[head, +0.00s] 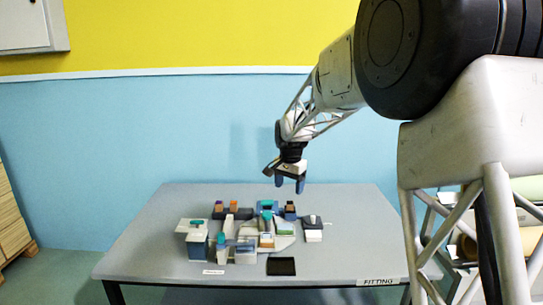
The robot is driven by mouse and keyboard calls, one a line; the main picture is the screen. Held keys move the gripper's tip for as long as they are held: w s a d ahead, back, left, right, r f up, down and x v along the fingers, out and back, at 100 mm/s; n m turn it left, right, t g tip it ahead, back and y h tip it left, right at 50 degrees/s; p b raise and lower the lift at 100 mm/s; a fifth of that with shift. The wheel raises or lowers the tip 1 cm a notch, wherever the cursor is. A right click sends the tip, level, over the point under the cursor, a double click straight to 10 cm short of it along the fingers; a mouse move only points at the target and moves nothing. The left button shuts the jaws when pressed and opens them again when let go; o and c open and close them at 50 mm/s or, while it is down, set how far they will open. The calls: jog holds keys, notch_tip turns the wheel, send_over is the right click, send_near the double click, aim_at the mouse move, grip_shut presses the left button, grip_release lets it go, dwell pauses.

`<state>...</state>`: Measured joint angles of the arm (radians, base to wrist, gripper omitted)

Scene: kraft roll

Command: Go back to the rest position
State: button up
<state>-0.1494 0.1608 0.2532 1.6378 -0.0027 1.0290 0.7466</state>
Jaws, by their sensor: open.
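My gripper (289,184) hangs in the air above the back right part of the grey table (345,235). Its two blue-tipped fingers point down and stand apart, with nothing seen between them. Below it and to the left, a cluster of small blocks and fixtures (247,244) stands on the table. The gripper is clear of them and touches nothing.
A flat black tray (281,266) lies near the table's front edge. A label reading "FITTING" (378,282) is on the front edge at the right. The table's right side and back are bare. Large rolls (528,238) stand at the far right, and wooden crates (12,225) at the left.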

jog(key=s+d+r+n+t, duration=0.15)
jog(key=s+d, duration=0.25)
jog(key=s, duration=0.9)
jog(key=s+d+r+n, duration=0.2)
jog(key=s+d+r, duration=0.1)
jog(key=s, duration=0.9)
jog(key=s+d+r+n, duration=0.15)
jog(key=s+d, duration=0.25)
jog(key=s, duration=0.9)
jog(key=s+f, duration=0.2)
jog(key=s, duration=0.5)
jog(key=s+d+f+n, duration=0.1)
jog(key=s+f, duration=0.1)
jog(key=s, duration=0.4)
jog(key=shift+s+d+f+n, duration=0.3)
jog(key=shift+s, duration=0.05)
